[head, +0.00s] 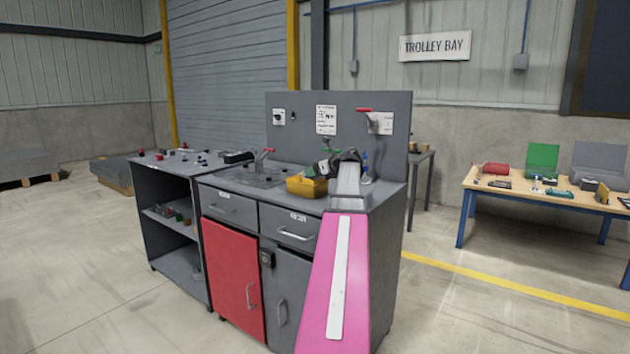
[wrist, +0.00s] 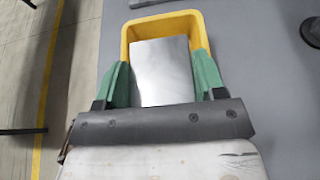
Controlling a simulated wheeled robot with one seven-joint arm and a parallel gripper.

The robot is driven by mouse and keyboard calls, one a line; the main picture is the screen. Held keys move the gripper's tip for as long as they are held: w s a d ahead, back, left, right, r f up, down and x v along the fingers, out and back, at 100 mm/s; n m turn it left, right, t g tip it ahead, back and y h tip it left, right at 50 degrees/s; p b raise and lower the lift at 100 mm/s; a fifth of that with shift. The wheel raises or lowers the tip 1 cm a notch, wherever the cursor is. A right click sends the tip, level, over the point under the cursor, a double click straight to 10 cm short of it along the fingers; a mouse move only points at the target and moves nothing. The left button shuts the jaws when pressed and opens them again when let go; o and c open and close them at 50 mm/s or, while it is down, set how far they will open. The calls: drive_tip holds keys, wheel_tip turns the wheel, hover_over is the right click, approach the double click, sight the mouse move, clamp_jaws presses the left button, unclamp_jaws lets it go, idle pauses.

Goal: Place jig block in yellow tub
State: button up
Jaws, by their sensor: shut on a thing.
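The yellow tub (head: 306,187) stands on the grey workbench top, just left of my arm's end. In the wrist view the tub's yellow rim (wrist: 165,20) shows around the far end and sides of the jig block. The jig block (wrist: 163,75) is a plain silver-grey metal block. My gripper (wrist: 162,82) is shut on it, with a green finger on each side. The block overlaps the tub's opening in this view; its height above the tub floor cannot be told. In the head view my gripper (head: 326,167) is over the tub, and the block is hard to make out.
The grey workbench (head: 250,182) has a back panel (head: 350,100) with switches and a red lever. A shelf unit (head: 175,162) with small parts on top adjoins it at left. A wooden table (head: 530,190) with boxes stands at right. Open floor lies in front.

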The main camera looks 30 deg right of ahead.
sight(315, 179)
drive_tip(key=shift+f, duration=1.75)
drive_tip(key=shift+f, duration=0.35)
drive_tip(key=shift+s+a+f, duration=0.1)
drive_tip(key=shift+f, duration=0.25)
drive_tip(key=o, duration=0.9)
drive_tip(key=shift+f, duration=0.1)
drive_tip(key=shift+r, duration=0.45)
drive_tip(key=v, duration=1.2)
drive_tip(key=shift+r, duration=0.45)
